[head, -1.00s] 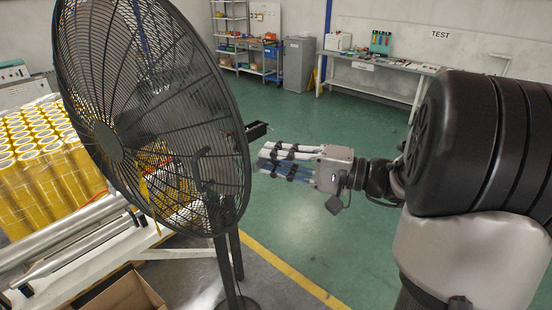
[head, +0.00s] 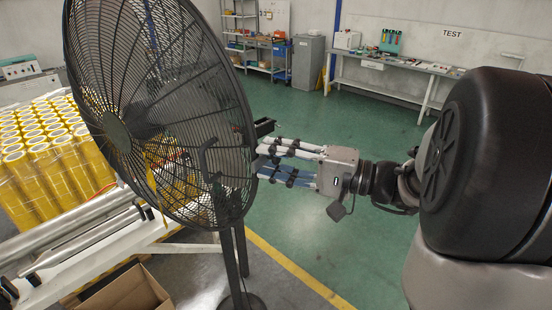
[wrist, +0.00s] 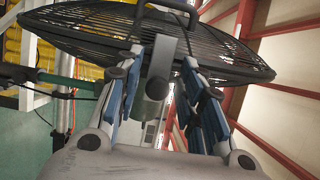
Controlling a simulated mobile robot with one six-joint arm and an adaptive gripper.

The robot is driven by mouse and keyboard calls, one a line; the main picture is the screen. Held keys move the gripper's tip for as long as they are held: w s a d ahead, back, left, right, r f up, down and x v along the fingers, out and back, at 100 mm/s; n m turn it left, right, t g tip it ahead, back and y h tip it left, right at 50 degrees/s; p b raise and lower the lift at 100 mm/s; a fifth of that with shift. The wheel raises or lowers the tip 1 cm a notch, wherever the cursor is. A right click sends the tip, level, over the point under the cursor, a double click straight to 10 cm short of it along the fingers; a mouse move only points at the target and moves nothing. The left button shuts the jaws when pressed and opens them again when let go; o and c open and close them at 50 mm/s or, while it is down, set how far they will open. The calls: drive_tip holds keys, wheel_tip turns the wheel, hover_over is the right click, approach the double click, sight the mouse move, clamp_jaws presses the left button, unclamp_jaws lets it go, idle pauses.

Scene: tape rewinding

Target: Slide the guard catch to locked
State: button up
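The black fan with its round wire guard (head: 160,110) stands at left in the head view, and its guard (wrist: 90,32) spans the top of the wrist view. I cannot surely identify the guard catch. A grey flat piece with a round dark end (wrist: 172,55) shows between my fingers in the wrist view and may be it. A black part (head: 264,127) sticks out at the guard's right rim, just above my fingers. My gripper (head: 259,160) is open, its fingertips close to the rim. Whether they touch anything I cannot tell.
Rolls of yellow tape (head: 42,150) stand at far left beside metal rollers (head: 75,235). An open cardboard box (head: 125,290) lies below them. A workbench (head: 395,65) and shelves (head: 255,40) are at the back. The green floor (head: 335,130) behind my gripper is clear.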

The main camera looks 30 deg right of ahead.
drive_tip(key=shift+w+d, duration=0.1)
drive_tip(key=v, duration=1.2)
idle(0.4)
